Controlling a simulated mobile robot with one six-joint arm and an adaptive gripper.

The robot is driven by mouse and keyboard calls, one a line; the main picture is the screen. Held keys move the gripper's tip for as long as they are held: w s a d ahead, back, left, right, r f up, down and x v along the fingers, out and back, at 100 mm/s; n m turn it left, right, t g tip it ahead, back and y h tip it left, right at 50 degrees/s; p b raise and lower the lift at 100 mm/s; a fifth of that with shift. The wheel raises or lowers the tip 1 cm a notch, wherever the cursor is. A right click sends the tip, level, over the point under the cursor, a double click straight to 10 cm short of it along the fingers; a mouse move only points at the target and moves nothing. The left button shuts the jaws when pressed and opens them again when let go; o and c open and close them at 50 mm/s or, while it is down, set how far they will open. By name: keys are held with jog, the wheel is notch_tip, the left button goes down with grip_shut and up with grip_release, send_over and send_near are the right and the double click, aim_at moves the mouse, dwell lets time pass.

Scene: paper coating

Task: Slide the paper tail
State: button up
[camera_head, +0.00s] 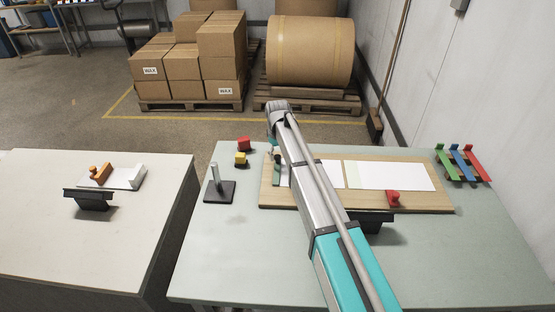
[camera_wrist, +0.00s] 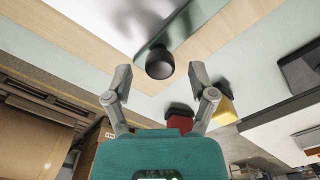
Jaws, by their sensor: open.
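A dark green bar (camera_head: 277,172) stands at the board's left end. In the wrist view, a round black knob (camera_wrist: 160,64) sits by a green strip and white paper (camera_wrist: 105,20). My gripper (camera_wrist: 160,78) is open and empty there, one finger each side of the knob's near side. I cannot tell whether they touch.
A red block (camera_head: 244,144), a yellow block (camera_head: 240,159) and a post on a dark base (camera_head: 219,190) stand left of the board. A red knob (camera_head: 393,199) sits at its front edge. Coloured tools (camera_head: 463,163) lie right. The table's front left is clear.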

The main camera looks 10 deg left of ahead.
jog(key=shift+f, duration=0.4)
grip_shut()
